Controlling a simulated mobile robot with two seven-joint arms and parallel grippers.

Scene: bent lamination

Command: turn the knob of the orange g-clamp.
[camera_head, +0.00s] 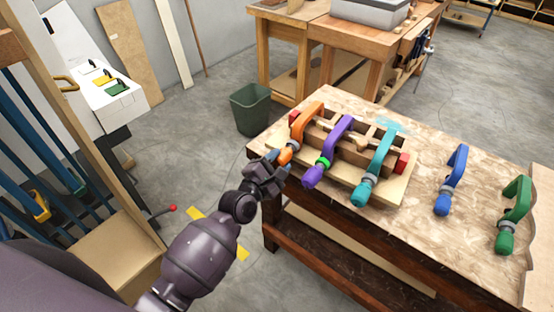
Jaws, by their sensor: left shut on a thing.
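The orange g-clamp (309,113) sits at the left end of a wooden bending form (352,150) on the workbench. Its orange knob (285,156) points toward me, over the bench's near left edge. My left gripper (279,161) is shut on this knob, and its fingers hide part of it. My left arm reaches up to it from the lower left. My right gripper is not in view.
A purple clamp (337,137) and a teal clamp (380,157) sit on the same form, right of the orange one. A blue clamp (456,168) and a green clamp (515,204) stand further right on the workbench (430,235). A green bin (251,109) stands behind on the floor.

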